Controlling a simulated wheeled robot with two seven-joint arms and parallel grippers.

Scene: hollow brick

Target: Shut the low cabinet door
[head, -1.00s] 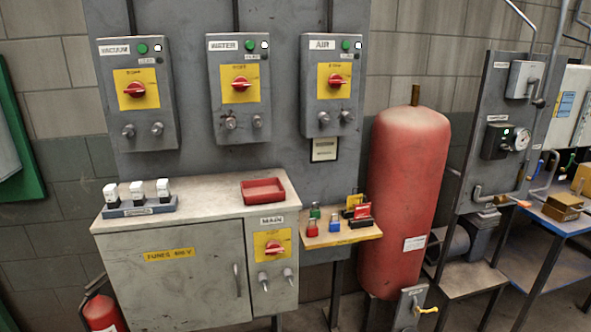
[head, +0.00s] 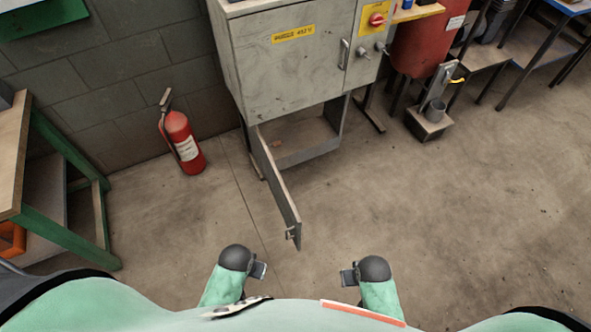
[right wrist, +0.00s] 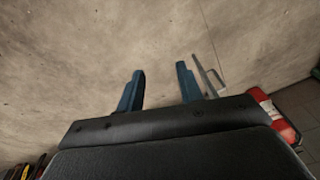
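The low cabinet door (head: 277,187) stands wide open under the grey fuse cabinet. It is hinged at the left of the low compartment (head: 305,146) and swings out toward me over the floor. A small handle (head: 291,234) sits near its free end. My left gripper (head: 262,270) is below and left of that end, apart from it; its fingers are too small to judge. My right gripper (head: 346,276) is below and right of it, also apart. In the right wrist view my right gripper (right wrist: 160,84) has its two blue fingers spread, with nothing between them.
A red fire extinguisher (head: 181,142) stands by the wall left of the door. A green-legged workbench (head: 62,235) is at the left. A small stand (head: 434,115) is at the right. The floor (head: 430,210) right of the door is clear.

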